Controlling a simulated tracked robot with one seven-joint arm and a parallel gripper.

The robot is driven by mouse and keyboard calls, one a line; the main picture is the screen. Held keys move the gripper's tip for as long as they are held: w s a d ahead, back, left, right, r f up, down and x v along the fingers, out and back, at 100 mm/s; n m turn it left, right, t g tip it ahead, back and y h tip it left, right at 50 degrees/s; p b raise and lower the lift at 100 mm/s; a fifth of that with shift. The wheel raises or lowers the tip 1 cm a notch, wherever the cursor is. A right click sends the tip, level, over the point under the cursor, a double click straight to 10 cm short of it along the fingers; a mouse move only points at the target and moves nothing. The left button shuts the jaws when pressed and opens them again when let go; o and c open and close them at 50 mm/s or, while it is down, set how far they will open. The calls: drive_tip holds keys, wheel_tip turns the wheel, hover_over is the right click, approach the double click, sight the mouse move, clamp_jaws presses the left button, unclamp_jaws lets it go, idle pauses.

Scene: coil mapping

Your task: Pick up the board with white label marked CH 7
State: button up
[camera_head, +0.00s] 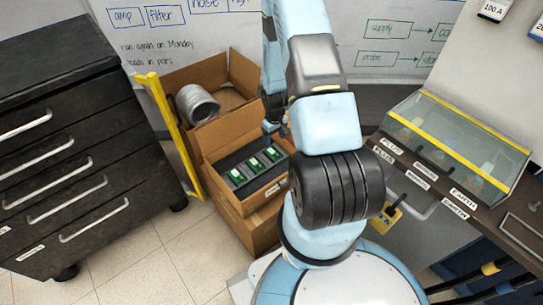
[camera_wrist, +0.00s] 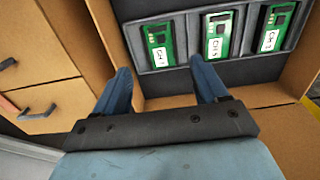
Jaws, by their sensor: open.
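Three green boards with white labels sit side by side in a grey rack (camera_wrist: 250,73) inside a cardboard box. In the wrist view they are the left board (camera_wrist: 158,38), middle board (camera_wrist: 217,30) and right board (camera_wrist: 275,28). The head view also shows the boards (camera_head: 255,165); my arm partly hides the gripper there.
The cardboard box (camera_head: 222,190) has raised walls around the rack. Behind it is another open box (camera_head: 233,72) with a grey duct coil (camera_head: 197,104). A yellow bar (camera_head: 168,130) and black drawer cabinet (camera_head: 75,150) stand left; a labelled bench with a clear-lidded case (camera_head: 455,140) stands right.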

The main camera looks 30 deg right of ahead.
hover_over(273, 153)
drive_tip(key=s, duration=0.1)
wheel_tip(273, 153, down, 4)
drive_tip(key=shift+f, duration=0.1)
drive_tip(key=shift+w+f, duration=0.25)
drive_tip(key=shift+f, duration=1.15)
drive_tip(key=shift+w+f, duration=0.2)
drive_tip(key=shift+f, duration=1.15)
drive_tip(key=shift+c, duration=0.4)
drive_tip(key=c, duration=0.7)
drive_tip(key=shift+r, duration=0.1)
drive_tip(key=shift+c, duration=0.2)
